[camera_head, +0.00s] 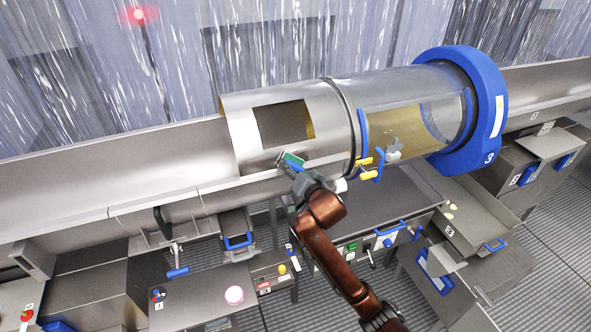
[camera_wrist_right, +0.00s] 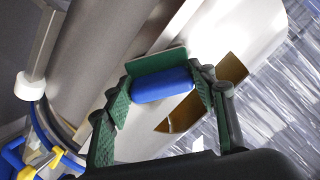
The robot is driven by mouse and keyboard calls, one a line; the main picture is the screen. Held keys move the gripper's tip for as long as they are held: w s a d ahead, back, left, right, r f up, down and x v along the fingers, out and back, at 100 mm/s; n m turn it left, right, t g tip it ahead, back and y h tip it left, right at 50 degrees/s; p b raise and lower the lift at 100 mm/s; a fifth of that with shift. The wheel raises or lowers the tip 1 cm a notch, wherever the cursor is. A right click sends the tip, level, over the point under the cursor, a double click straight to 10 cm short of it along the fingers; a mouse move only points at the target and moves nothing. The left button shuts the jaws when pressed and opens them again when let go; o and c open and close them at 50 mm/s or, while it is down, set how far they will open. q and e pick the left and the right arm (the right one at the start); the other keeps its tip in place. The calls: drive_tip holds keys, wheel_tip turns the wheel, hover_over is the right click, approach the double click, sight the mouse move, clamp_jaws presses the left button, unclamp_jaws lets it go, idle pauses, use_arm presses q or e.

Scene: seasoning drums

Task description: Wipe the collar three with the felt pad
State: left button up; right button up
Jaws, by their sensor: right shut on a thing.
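The collar three is the big blue ring (camera_head: 490,105) marked 3, around the right end of the drum (camera_head: 290,95). My right gripper (camera_head: 299,174) is in front of the drum's steel part, just below its rectangular opening, well left of the collar. It is shut on the felt pad (camera_head: 291,159), a green pad with a blue grip. In the right wrist view the blue grip of the felt pad (camera_wrist_right: 163,85) sits between the green fingers of my right gripper (camera_wrist_right: 162,92). I cannot tell whether the pad touches the drum. My left gripper is not in view.
A clear drum section (camera_head: 420,105) with blue and yellow handles lies between steel part and collar. A long steel trough (camera_head: 110,170) runs behind and left. Below are a dark worktop (camera_head: 385,195), control boxes and a grey tray (camera_head: 465,225). Open air lies before the collar.

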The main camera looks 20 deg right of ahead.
drive_tip(key=shift+a+p, duration=0.15)
drive_tip(key=shift+p, duration=0.3)
idle(0.6)
drive_tip(key=shift+a, duration=0.15)
drive_tip(key=shift+a, duration=0.9)
drive_tip(key=shift+a, duration=0.1)
drive_tip(key=shift+a+p, duration=0.4)
drive_tip(key=shift+a, duration=0.65)
drive_tip(key=shift+s, duration=0.1)
drive_tip(key=p+v, duration=0.5)
drive_tip(key=v, duration=0.3)
drive_tip(key=shift+s, duration=0.3)
